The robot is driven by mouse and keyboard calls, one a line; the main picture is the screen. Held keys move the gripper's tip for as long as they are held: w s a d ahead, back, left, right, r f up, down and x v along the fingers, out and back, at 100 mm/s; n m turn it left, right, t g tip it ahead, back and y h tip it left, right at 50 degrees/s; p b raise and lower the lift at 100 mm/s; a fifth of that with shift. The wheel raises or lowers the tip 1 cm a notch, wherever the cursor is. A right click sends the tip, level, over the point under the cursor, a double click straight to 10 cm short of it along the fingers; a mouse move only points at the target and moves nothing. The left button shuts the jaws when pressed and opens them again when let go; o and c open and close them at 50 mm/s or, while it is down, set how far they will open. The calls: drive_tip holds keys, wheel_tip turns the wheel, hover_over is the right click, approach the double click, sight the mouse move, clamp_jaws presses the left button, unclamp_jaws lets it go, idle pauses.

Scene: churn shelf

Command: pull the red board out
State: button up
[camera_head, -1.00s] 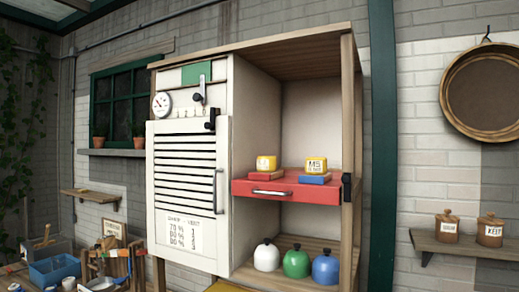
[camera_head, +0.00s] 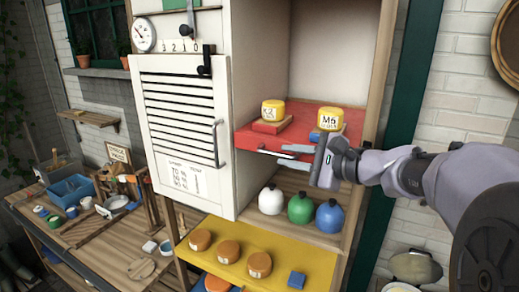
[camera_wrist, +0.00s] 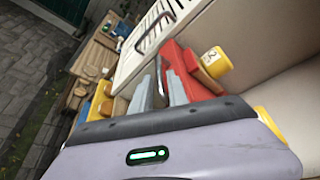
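The red board (camera_head: 251,140) lies on the upper shelf of the cabinet, with a metal bar handle on its front face. It also shows in the wrist view (camera_wrist: 185,62). The fingers partly hide the handle. I cannot tell whether they touch it.
White, green (camera_head: 301,208) and blue bottles stand on the shelf below. A yellow board (camera_head: 230,283) with several orange jars and a blue block juts out lower down. The white louvred door (camera_head: 178,125) with its handle is at the left. The cabinet's right post is close to my arm.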

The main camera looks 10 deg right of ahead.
sight(281, 155)
drive_tip(key=x, duration=0.4)
drive_tip(key=shift+w+a+p, duration=0.15)
drive_tip(key=shift+w+p, duration=0.1)
drive_tip(key=shift+p, duration=0.05)
drive_tip(key=shift+s, duration=0.1)
clamp_jaws()
idle(1.0)
